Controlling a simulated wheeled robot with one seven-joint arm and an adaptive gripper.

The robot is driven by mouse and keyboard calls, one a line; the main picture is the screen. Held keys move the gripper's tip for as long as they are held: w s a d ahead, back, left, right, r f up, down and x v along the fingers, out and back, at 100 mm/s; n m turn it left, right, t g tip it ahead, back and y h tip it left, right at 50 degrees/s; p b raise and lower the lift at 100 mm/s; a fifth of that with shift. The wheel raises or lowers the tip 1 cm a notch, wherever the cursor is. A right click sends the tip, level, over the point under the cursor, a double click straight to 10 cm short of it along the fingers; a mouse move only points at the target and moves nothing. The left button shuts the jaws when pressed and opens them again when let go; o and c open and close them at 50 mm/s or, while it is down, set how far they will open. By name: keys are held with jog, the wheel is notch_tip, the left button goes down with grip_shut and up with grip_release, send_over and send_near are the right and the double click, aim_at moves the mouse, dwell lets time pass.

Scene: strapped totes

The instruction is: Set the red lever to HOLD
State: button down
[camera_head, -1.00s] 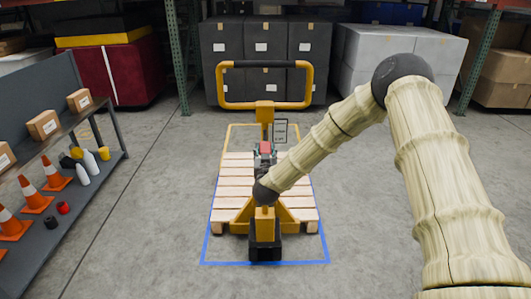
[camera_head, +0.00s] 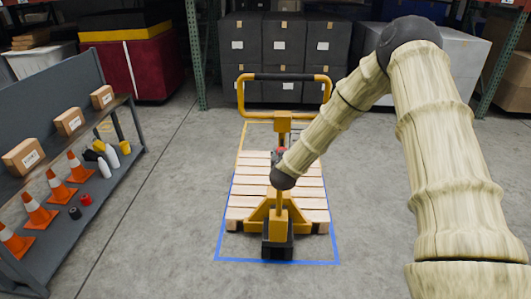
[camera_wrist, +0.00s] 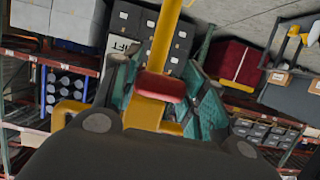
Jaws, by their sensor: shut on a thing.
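The red lever (camera_wrist: 163,86) is a short red grip on the yellow post of a pallet jack, and it sits in the middle of the wrist view. My gripper (camera_wrist: 165,80) has its teal fingers on either side of the lever and is shut on it. In the head view, the yellow pallet jack (camera_head: 278,222) stands in the centre, with its looped handle at the back. My wrist hides most of the lever and fingers there. A placard (camera_wrist: 124,46) beside the post shows only part of its lettering, so the lever's setting cannot be read.
A wooden pallet (camera_head: 250,190) lies around the jack, inside a blue floor outline (camera_head: 222,245). A shelf (camera_head: 105,185) with cones, boxes and bottles stands at the left. Dark stacked totes (camera_head: 283,45) stand behind. The floor on both sides of the pallet is clear.

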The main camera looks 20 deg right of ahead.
jog(key=shift+w+r, duration=0.15)
jog(key=shift+r, duration=0.25)
jog(key=shift+d+r, duration=0.1)
jog(key=shift+r, duration=0.05)
jog(key=c, duration=1.2)
grip_release()
jog(key=o, duration=0.4)
jog(key=shift+s+r, duration=0.1)
jog(key=shift+s, duration=0.1)
jog(key=shift+f, duration=0.2)
jog(key=v, duration=1.2)
jog(key=shift+f, duration=0.1)
